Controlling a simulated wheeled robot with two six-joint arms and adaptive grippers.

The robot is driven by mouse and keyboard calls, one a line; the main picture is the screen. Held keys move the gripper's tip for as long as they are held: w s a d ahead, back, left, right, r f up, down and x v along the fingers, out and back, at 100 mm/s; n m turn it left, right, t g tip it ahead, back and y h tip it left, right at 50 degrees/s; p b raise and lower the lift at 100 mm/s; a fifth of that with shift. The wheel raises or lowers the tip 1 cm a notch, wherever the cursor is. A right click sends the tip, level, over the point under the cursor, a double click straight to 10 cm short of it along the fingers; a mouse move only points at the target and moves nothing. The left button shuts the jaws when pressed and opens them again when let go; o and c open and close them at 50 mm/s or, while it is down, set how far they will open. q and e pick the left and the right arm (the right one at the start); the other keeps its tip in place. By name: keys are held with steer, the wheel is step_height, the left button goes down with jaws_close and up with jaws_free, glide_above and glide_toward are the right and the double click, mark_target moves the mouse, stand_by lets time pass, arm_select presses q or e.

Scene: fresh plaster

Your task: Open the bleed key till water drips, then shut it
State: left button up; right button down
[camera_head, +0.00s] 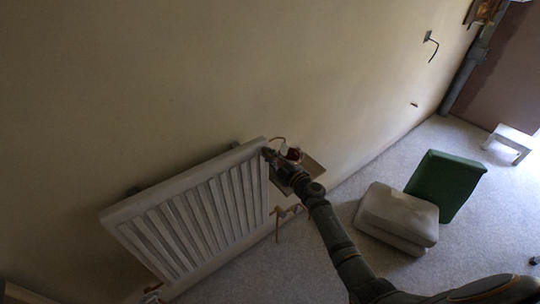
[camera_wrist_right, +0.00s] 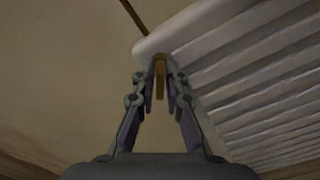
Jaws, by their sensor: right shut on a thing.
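The white ribbed radiator (camera_head: 190,215) hangs on the wall at lower left in the head view. It also fills the right of the right wrist view (camera_wrist_right: 245,65). My right gripper (camera_head: 268,154) is at its upper right corner. In the right wrist view, the gripper (camera_wrist_right: 161,88) is shut on a narrow brass-coloured piece, the bleed key (camera_wrist_right: 159,66), at the radiator's corner. The key is too small to make out in the head view, and its turn angle cannot be told. I see no water drops. My left gripper is not in view.
A brown board (camera_head: 314,168) with small red and white items is behind my right wrist. A grey cushion-like block (camera_head: 398,212) and a green box (camera_head: 446,183) stand on the carpet at right. A small white stool (camera_head: 512,140) is farther right. Carpet between is clear.

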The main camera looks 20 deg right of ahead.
steer(key=shift+n, duration=0.4)
steer(key=c, duration=1.5)
jaws_free()
steer(key=shift+s, duration=0.1)
steer(key=v, duration=1.1)
steer(key=shift+s+d, duration=0.15)
steer(key=shift+s, duration=0.25)
